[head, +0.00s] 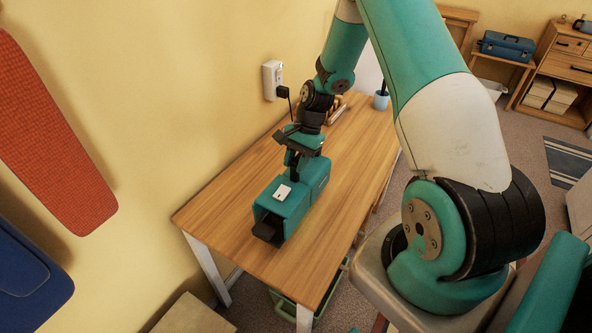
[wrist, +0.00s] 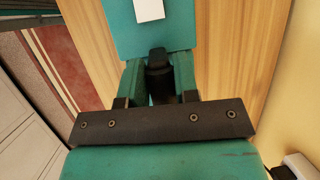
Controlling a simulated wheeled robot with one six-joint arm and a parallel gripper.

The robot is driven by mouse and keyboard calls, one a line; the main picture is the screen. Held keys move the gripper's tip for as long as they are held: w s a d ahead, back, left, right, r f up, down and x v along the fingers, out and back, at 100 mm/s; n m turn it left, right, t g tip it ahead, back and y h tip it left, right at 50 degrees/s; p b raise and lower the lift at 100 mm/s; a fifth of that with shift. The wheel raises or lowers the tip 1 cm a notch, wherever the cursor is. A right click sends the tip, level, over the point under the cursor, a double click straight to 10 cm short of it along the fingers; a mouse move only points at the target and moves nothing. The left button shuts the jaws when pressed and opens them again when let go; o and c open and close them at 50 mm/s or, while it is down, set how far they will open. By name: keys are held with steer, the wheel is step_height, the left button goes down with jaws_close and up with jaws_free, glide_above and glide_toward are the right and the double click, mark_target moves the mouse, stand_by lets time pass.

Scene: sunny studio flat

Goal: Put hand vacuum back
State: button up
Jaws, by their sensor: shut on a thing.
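The hand vacuum (head: 272,212) is a boxy teal body with a white panel on top and a black end piece at the front. It lies along the wooden table (head: 345,150). My gripper (head: 293,164) reaches down over its rear part from above. In the wrist view, the gripper (wrist: 158,88) is shut on a dark grip of the hand vacuum (wrist: 127,28), with the teal body and white panel beyond. I cannot tell whether the vacuum touches the tabletop or hangs just above it. My arm hides the table behind the gripper.
A wall outlet (head: 272,80) with a black plug and cord is above the table's wall edge. A pale blue cup (head: 381,101) and a wooden item (head: 337,108) stand toward the far end. The tabletop's near end and right side are clear.

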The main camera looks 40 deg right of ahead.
mark_target(294, 185)
steer(key=shift+f+p, duration=0.35)
steer(key=shift+f, duration=1.55)
steer(key=shift+f, duration=0.15)
steer(key=o, duration=0.9)
